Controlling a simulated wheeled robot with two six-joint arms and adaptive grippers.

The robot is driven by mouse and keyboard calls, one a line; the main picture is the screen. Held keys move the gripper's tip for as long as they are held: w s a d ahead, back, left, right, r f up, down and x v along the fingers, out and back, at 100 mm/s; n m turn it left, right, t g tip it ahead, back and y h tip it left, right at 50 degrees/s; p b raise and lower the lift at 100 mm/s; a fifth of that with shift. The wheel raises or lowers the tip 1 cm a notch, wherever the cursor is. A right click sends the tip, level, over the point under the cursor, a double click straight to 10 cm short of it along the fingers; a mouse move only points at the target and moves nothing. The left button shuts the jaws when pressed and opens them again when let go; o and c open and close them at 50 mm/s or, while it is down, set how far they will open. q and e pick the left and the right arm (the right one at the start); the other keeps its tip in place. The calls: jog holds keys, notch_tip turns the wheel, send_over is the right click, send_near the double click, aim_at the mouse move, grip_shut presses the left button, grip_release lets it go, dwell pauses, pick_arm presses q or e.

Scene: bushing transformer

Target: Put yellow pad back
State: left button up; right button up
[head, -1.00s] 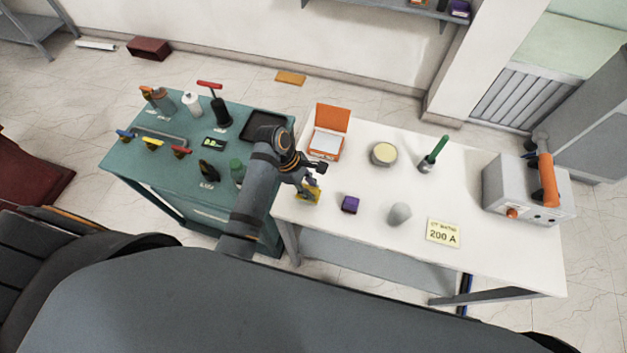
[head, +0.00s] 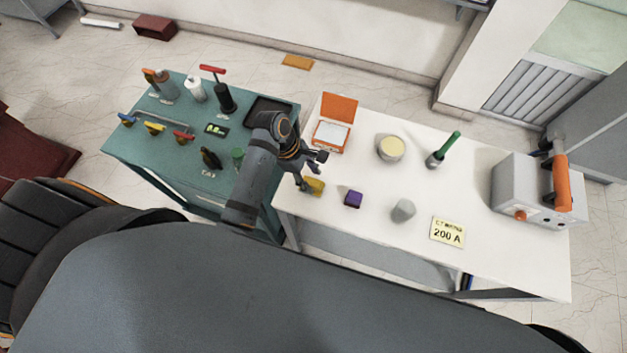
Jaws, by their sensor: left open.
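A small yellow pad (head: 315,187) lies on the white table near its left edge. My left gripper (head: 310,172) comes in from the left and is open just above and beside the pad. One finger is close to the pad's left side, and I cannot tell whether it touches. The other finger is above and to the right, clear of the pad. My right gripper is not in view.
On the white table (head: 296,212), a purple block (head: 353,199) and a grey rounded piece (head: 403,210) stand right of the pad. An open orange box (head: 331,135) is behind it. A teal table (head: 128,160) with tools and a black tray (head: 268,111) adjoins on the left.

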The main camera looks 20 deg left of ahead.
pick_arm(q)
jog(key=b+v, duration=0.1)
jog(key=v, duration=0.8)
jog(key=shift+r, duration=0.2)
jog(key=shift+a, duration=0.1)
